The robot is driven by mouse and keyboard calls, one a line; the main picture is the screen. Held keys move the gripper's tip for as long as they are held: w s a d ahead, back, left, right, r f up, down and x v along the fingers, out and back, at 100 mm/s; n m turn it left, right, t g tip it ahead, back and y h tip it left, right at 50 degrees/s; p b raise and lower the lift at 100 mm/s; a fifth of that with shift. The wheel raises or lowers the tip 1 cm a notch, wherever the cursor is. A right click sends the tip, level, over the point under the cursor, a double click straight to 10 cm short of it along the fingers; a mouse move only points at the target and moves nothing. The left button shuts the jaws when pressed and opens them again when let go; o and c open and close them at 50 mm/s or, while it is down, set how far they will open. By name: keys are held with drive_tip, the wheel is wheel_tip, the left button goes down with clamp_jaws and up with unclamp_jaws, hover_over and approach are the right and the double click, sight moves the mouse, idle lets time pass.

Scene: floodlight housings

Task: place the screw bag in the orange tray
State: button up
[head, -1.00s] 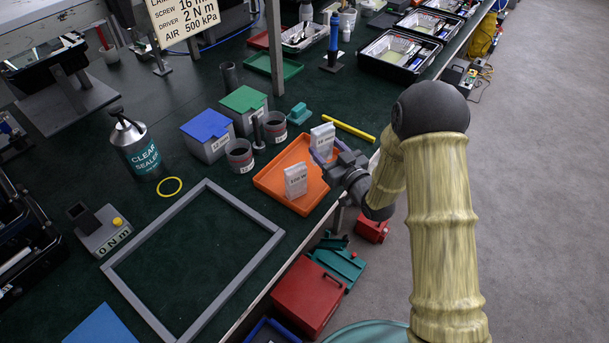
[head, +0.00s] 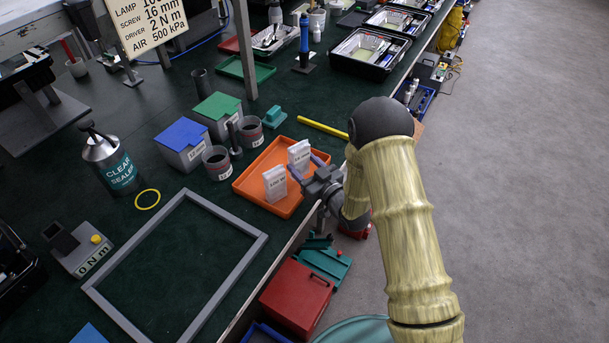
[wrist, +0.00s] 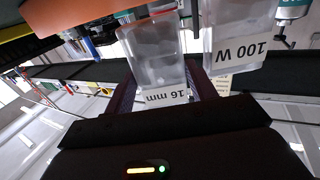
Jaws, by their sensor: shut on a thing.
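The screw bag is a clear, white-looking bag (head: 299,154) at the right part of the orange tray (head: 246,186). Its "16 mm" label reads upside down in the wrist view (wrist: 158,68). My gripper (head: 305,168) is shut on this bag, reaching in from the tray's right side. The bag is upright; I cannot tell whether its bottom touches the tray floor. A second similar bag, labelled "100 W" (head: 275,184), stands in the tray nearer the front edge. It shows beside the screw bag in the wrist view (wrist: 238,35).
A grey frame (head: 245,260) lies in front. The bench edge is close on the right.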

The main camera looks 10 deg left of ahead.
sight(302, 173)
drive_tip(key=shift+f, duration=2)
drive_tip(key=o, duration=0.9)
drive_tip(key=shift+f, duration=0.1)
drive_tip(key=b+v, duration=0.1)
drive_tip(key=v, duration=1.1)
drive_tip(key=shift+b, duration=0.4)
drive_tip(key=shift+d, duration=0.1)
